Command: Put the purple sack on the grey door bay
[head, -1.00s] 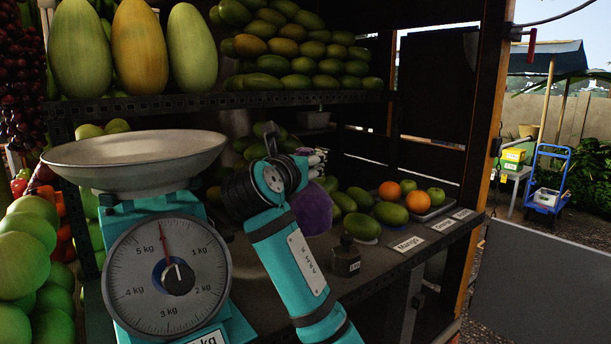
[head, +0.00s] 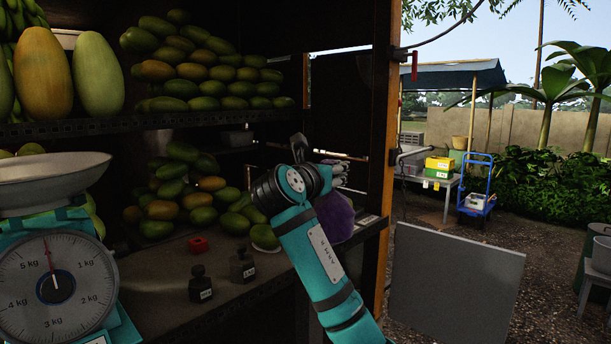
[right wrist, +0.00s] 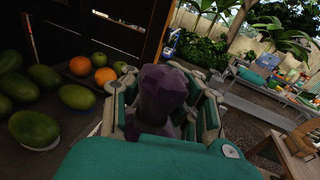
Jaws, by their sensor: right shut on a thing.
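The purple sack (head: 336,216) hangs in my right gripper (head: 333,180), partly hidden behind my arm in the head view. It is above the right end of the fruit counter. In the right wrist view the sack (right wrist: 162,88) stands between the fingers of my right gripper (right wrist: 165,108), which is shut on it. A flat grey panel (head: 456,285), perhaps the grey door bay, is right of the counter and apart from the sack. I cannot tell its exact tilt. My left gripper is not in view.
A scale (head: 55,280) stands at the left, with two dark weights and a red block (head: 198,244) on the counter (head: 215,268). A wooden post (head: 386,170) rises at the counter's right end. A blue hand truck (head: 478,190) stands outside on open gravel.

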